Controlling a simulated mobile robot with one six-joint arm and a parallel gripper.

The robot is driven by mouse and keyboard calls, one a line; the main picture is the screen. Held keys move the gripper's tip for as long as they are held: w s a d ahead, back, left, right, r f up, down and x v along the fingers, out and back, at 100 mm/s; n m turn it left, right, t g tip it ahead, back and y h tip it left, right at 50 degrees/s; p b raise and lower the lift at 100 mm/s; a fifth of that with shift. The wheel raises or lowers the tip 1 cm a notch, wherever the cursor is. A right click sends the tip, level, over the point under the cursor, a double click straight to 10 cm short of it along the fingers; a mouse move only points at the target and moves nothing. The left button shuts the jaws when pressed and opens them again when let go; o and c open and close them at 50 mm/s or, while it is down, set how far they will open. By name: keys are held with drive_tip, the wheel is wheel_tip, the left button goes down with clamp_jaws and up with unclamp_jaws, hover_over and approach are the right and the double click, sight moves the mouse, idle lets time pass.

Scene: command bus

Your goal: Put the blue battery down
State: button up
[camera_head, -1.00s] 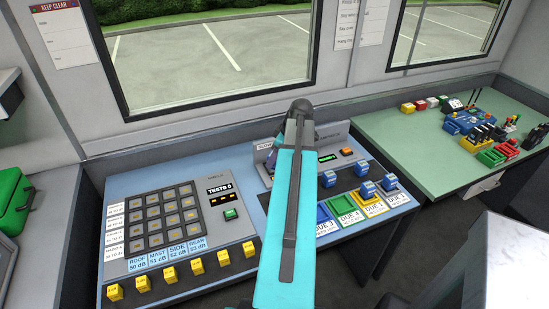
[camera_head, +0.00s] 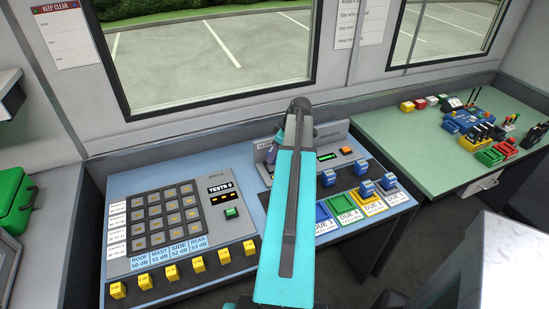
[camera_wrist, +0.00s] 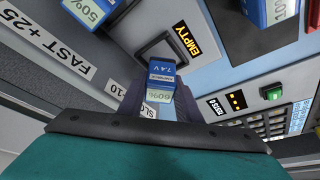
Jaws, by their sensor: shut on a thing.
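The blue battery (camera_wrist: 161,72) shows in the wrist view, marked 7.4 V and 60%. My gripper (camera_wrist: 158,92) is shut on it, with a dark finger on each side. A square slot (camera_wrist: 152,47) with a dark frame lies just beyond the battery, beside a display (camera_wrist: 186,40) reading EMPTY. I cannot tell whether the battery touches the slot. In the head view my arm hides the battery and most of the gripper.
Other blue batteries marked 50% (camera_wrist: 88,12) and 100% (camera_wrist: 268,10) stand on either side. In the head view, several blue batteries (camera_head: 328,178) stand around coloured DUE trays (camera_head: 345,208). A keypad panel (camera_head: 178,225) is left; a green table (camera_head: 425,150) with small items is right.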

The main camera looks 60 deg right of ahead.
drive_tip(key=shift+f+p, duration=0.45)
drive_tip(key=shift+f, duration=0.85)
drive_tip(key=shift+f, duration=0.15)
drive_tip(key=o, duration=1.2)
drive_tip(key=shift+c, duration=0.2)
drive_tip(key=shift+r, duration=0.2)
drive_tip(key=b+v, duration=0.2)
drive_tip(key=v, duration=1)
drive_tip(key=shift+b, duration=0.35)
